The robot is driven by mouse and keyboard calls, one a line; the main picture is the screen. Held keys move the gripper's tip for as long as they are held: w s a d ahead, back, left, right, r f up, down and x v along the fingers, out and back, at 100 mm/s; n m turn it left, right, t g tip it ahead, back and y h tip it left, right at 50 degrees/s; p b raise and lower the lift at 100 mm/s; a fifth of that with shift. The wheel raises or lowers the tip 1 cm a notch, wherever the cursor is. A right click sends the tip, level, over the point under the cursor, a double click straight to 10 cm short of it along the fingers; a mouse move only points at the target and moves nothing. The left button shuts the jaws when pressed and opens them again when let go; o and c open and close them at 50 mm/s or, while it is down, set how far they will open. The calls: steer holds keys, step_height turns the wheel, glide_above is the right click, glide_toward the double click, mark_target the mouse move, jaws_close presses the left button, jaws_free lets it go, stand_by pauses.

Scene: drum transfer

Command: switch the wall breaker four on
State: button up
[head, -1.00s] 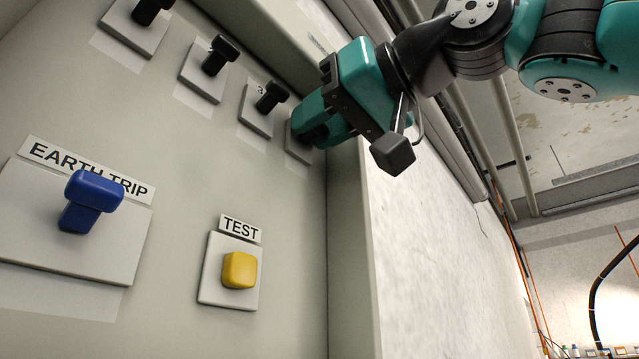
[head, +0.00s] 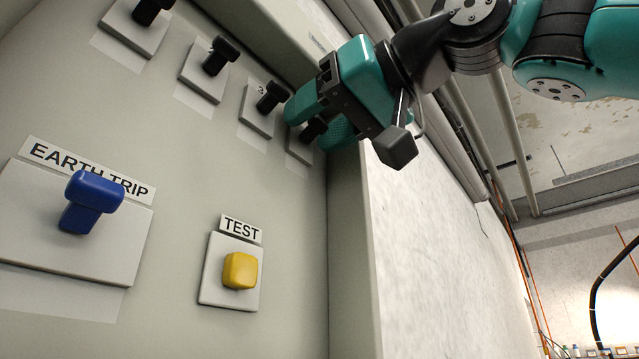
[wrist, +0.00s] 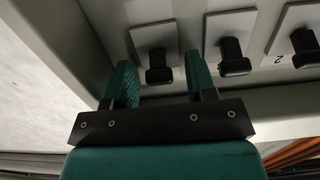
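Breaker four, a black T-shaped handle (head: 313,130) on a pale plate (head: 299,148), is the last in the row nearest the cabinet's right edge. Its label is hidden. My gripper (head: 316,118) is at this handle, with one finger on each side. In the wrist view the same handle (wrist: 159,70) stands between the two spread fingers of my gripper (wrist: 161,72). Gaps show on both sides, so the gripper is open and not clamped on it. The handle's tilt looks much like its neighbours'; I cannot tell its state for sure.
Other black breaker handles (head: 271,97) (head: 220,55) sit up and left in the row. A blue EARTH TRIP handle (head: 92,195) and a yellow TEST button (head: 240,270) are lower down. The raised cabinet edge (head: 346,250) runs close beside breaker four.

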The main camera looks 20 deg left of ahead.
steer(key=v, duration=1.2)
stand_by(0.6)
